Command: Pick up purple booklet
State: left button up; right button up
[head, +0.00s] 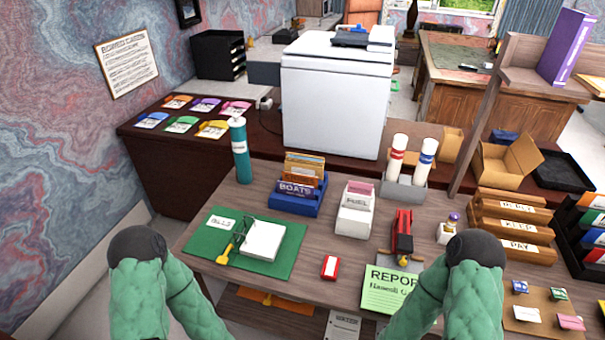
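A purple booklet (205,104) lies in the back row of a group of coloured booklets on the dark desk at the far left, between an orange one (177,101) and a pink one (236,107). Blue, green and yellow booklets lie in the row in front of it. A tall purple binder (567,47) stands on the shelf at the upper right. Both my green arms are bent at the bottom of the view, well short of the booklets. Neither of my grippers shows, so their state is hidden.
A teal bottle (241,152) and a blue card box (297,193) stand on the near wooden desk (330,275). A white printer (337,95) stands right of the booklets. A green mat (204,247) lies at the front left. Wooden trays (512,222) are at right.

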aim_at(289, 188)
jog(key=i+j, duration=0.1)
jog(key=j, duration=0.25)
jog(key=i+j, duration=0.15)
jog(key=j, duration=0.15)
jog(key=j+z, duration=0.2)
jog(key=z, duration=0.2)
jog(key=i+j+z, duration=0.1)
jog(key=z, duration=0.3)
jog(key=j+z, duration=0.4)
jog(key=k+l, duration=0.05)
jog(key=l, duration=0.05)
